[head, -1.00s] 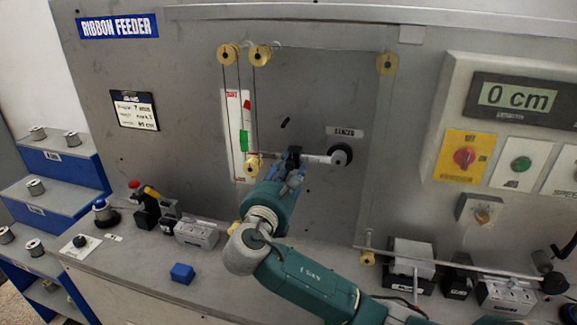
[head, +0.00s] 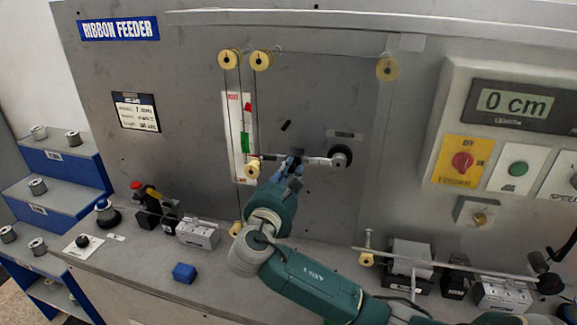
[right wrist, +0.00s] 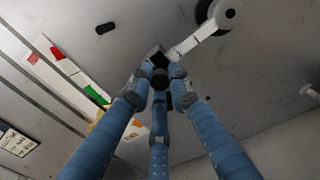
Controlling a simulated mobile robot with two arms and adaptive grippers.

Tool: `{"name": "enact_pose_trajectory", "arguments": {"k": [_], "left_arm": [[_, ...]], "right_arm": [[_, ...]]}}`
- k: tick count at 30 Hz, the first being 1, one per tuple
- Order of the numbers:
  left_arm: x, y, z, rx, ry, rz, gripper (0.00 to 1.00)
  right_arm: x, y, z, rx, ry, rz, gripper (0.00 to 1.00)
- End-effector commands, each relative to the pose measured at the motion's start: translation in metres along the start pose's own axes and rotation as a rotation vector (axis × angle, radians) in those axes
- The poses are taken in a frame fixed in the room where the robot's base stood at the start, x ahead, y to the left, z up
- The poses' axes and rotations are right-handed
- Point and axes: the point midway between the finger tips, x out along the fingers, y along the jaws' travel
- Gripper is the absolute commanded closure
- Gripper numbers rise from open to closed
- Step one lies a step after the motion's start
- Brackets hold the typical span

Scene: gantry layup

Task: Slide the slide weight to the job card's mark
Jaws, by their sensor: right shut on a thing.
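The slide weight (right wrist: 156,56) is a small dark block on the pale lever arm (right wrist: 190,42). In the right wrist view the blue fingers of my right gripper (right wrist: 160,78) close around its near end. In the head view the same gripper (head: 293,166) is at the middle of the lever (head: 318,161), left of its black pivot (head: 341,156), and mostly hides the weight. The job card (head: 135,111) hangs on the panel at left; its lines are too small to read surely. My left gripper does not show.
A yellow roller (head: 253,168) hangs at the lever's left end, before a red and green scale strip (head: 236,125). Threads run up to yellow pulleys (head: 230,59). A blue block (head: 184,273) lies on the bench below. The display (head: 515,103) reads 0 cm.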

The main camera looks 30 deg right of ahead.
Motion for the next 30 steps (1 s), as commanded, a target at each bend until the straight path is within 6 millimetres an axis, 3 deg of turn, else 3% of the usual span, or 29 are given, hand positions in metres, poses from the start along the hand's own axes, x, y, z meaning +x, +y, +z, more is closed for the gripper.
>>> {"name": "enact_pose_trajectory", "arguments": {"k": [7,8,11,22,30], "left_arm": [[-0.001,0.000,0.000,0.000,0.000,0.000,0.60],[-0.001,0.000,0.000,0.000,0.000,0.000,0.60],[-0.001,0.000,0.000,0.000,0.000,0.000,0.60],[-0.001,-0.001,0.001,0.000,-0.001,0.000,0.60],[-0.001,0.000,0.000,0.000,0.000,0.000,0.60]], "right_arm": [[0.000,-0.002,-0.003,-0.002,0.004,-0.002,1.00],[0.000,-0.002,-0.003,-0.002,0.004,-0.003,0.80],[0.000,-0.002,-0.003,-0.002,0.004,-0.003,0.63],[-0.006,-0.001,-0.002,-0.001,0.003,0.000,0.63],[-0.057,0.000,-0.003,0.000,0.007,0.003,0.63]]}}
